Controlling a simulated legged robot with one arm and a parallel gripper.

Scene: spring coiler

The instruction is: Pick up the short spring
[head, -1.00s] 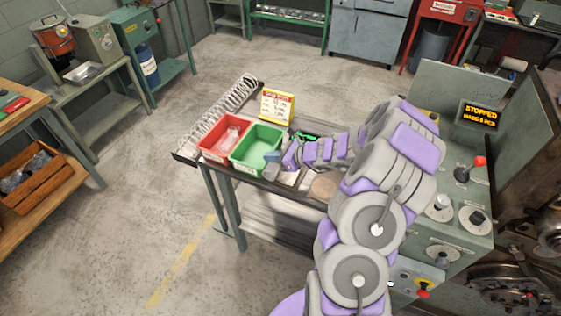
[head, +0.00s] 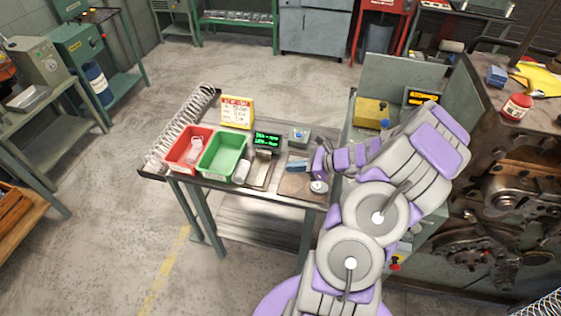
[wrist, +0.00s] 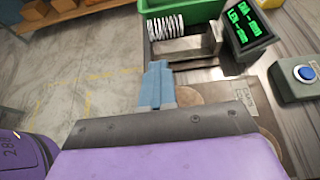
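A white coil spring with dark gaps (wrist: 165,27) lies beside the metal measuring gauge (wrist: 190,48), near the green bin, in the wrist view. It looks like a small pale cylinder (head: 243,171) in the head view. I cannot tell for sure that it is the short spring. My gripper (head: 297,166) is over the brown pad, right of the gauge and apart from the spring. Its blue fingers (wrist: 158,85) point toward the gauge and hold nothing that I can see. Their gap is hidden.
A red bin (head: 177,154) with a pale item and a green bin (head: 222,156) stand left of the gauge. A row of large coils (head: 182,127) lines the table's left end. A digital display (head: 267,141) and a blue-button box (wrist: 303,73) stand behind.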

